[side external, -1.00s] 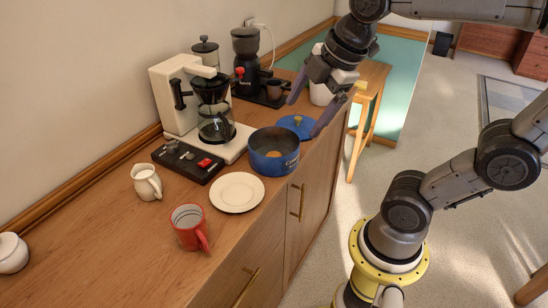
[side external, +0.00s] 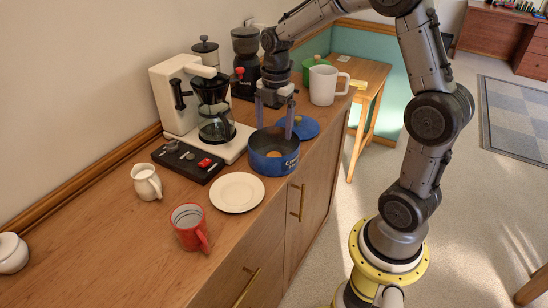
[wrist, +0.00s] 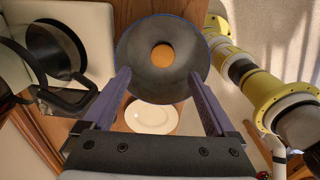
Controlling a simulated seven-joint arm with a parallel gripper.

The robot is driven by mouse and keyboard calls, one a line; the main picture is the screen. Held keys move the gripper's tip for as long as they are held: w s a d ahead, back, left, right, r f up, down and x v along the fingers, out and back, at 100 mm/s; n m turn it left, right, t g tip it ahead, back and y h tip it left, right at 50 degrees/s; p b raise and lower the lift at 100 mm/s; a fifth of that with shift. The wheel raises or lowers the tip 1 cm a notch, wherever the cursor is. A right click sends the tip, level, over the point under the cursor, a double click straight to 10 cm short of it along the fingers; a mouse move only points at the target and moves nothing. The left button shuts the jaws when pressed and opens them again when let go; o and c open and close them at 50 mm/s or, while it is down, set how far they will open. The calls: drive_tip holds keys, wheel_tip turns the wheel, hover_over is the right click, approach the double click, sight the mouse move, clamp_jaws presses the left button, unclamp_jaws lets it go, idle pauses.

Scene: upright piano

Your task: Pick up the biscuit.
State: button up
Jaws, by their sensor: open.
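The biscuit (wrist: 162,56) is a round, orange-brown disc lying on the floor of the blue pot. It also shows inside the pot in the side view (side external: 274,154). The blue pot (side external: 272,165) stands uncovered on the wooden cabinet; its dark inside fills the upper middle of the wrist view (wrist: 140,50). My gripper (side external: 274,122) points down above the pot, its purple fingers spread and empty. In the wrist view my gripper (wrist: 160,82) has one finger on each side, with the biscuit beyond the tips and between their lines.
A white plate (side external: 237,193) lies in front of the pot, and the blue lid (side external: 300,127) lies behind it. The coffee maker (side external: 177,104) with its glass jug stands close on the left. A red mug (side external: 189,228) and a white jug (side external: 146,182) stand nearer the front.

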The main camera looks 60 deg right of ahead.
wheel_tip(320, 180, down, 3)
drive_tip(key=shift+f, duration=0.1)
drive_tip(key=shift+s+f, duration=0.1)
drive_tip(key=shift+f, duration=2.5)
drive_tip(key=c, duration=0.8)
